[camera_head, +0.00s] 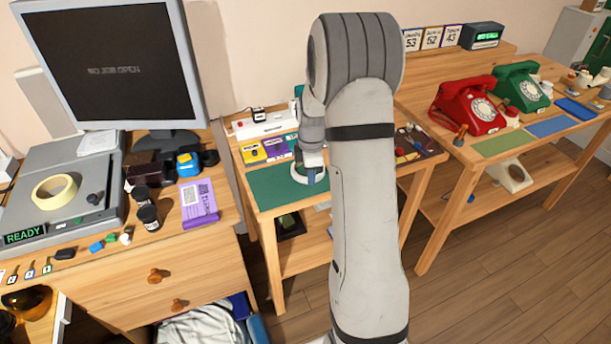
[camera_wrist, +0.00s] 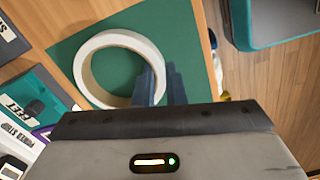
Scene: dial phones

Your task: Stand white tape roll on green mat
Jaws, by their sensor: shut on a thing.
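The white tape roll (camera_wrist: 88,72) shows as a broad ring over the green mat (camera_wrist: 128,45) in the wrist view, its flat side facing the camera. In the head view the roll (camera_head: 296,176) is partly hidden by my arm and gripper, above the front right part of the mat (camera_head: 268,193). My gripper (camera_wrist: 162,82) is shut on the roll's wall at its right side. It points down over the mat in the head view (camera_head: 312,179). I cannot tell whether the roll touches the mat.
A cream tape roll (camera_head: 42,203) lies on a grey device on the left desk. Yellow and purple boxes (camera_head: 251,151) sit behind the mat. A red phone (camera_head: 468,108) and a green phone (camera_head: 521,88) stand on the right table. The mat's left part is clear.

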